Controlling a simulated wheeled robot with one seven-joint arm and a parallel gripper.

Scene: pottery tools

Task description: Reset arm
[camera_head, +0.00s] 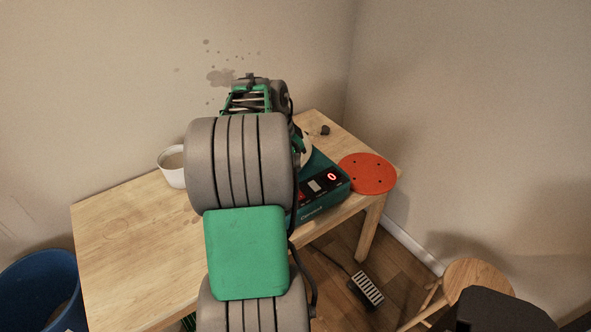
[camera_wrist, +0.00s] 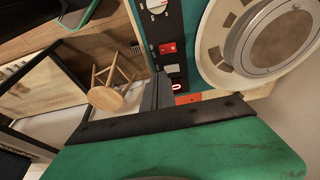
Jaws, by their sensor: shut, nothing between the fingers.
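My arm reaches over the table in the head view, and its links hide much of what lies behind them. In the wrist view my gripper (camera_wrist: 164,90) appears as dark fingers beyond the green and black housing, shut and empty. The teal pottery wheel machine (camera_head: 322,190) stands on the table, partly hidden by my arm. Its panel has a red switch and a lit red 0. The wrist view shows its pale round wheel basin (camera_wrist: 225,72) beside the gripper; I see no contact.
The wooden table (camera_head: 115,230) holds a white container (camera_head: 173,172) left of my arm and a red-orange disc (camera_head: 367,174) at the right edge. A blue bin (camera_head: 40,285) stands left, a wooden stool (camera_head: 478,277) right, and a pedal (camera_head: 367,289) lies on the floor. Walls close the corner behind.

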